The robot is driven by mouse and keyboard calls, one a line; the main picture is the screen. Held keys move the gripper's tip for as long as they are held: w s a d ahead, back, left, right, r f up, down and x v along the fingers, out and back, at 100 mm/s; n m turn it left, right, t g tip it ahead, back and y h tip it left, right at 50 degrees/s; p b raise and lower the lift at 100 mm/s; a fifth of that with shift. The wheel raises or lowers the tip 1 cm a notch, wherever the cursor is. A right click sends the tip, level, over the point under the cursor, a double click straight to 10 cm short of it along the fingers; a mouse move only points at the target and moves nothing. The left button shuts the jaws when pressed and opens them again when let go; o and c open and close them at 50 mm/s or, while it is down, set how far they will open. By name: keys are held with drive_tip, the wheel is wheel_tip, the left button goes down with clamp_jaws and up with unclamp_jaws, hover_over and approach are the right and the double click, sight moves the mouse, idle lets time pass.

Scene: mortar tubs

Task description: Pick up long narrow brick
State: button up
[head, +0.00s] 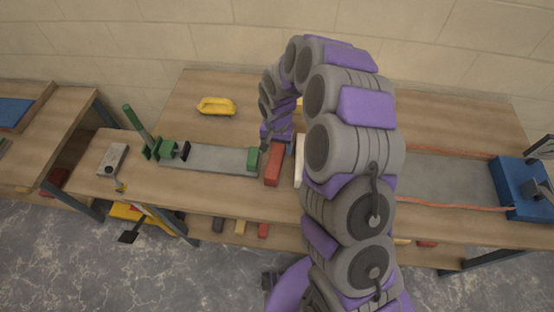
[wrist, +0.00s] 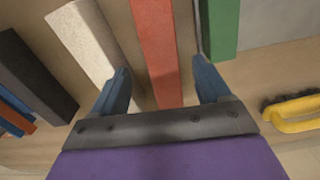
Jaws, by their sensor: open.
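A long, narrow red brick (head: 272,166) lies on the wooden workbench, just right of a green block (head: 253,159). In the wrist view the red brick (wrist: 157,45) runs between the two blue fingers of my gripper (wrist: 160,80). The fingers are apart, one on each side of the brick, and not closed on it. In the head view my gripper (head: 277,136) is at the far end of the red brick, partly hidden by my arm. I cannot tell how far the fingertips are above the bench.
A white brick (wrist: 88,40) lies close to the red brick, with a dark grey block (wrist: 32,75) beyond it. The green block (wrist: 219,28) is close to the other finger. A yellow-handled tool (head: 216,105) lies behind.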

sight(276, 154)
drive_tip(key=shift+a+f, duration=0.25)
drive_tip(key=shift+f, duration=0.35)
drive_tip(key=shift+a+f, duration=0.2)
drive_tip(key=shift+f, duration=0.4)
drive_tip(key=shift+w+d+f+b, duration=0.1)
drive_tip(key=shift+d+f+b, duration=0.2)
drive_tip(key=shift+f, duration=0.15)
drive_tip(key=f, duration=0.2)
drive_tip(key=f+b, duration=0.1)
drive_tip(key=shift+d+f, duration=0.25)
drive_tip(key=shift+f, duration=0.1)
drive_tip(key=shift+a+f, duration=0.1)
drive_tip(key=shift+f, duration=0.2)
drive_tip(key=shift+a, duration=0.3)
drive_tip(key=shift+c, duration=0.3)
drive_tip(key=shift+d, duration=0.25)
drive_tip(key=c, duration=0.6)
clamp_jaws()
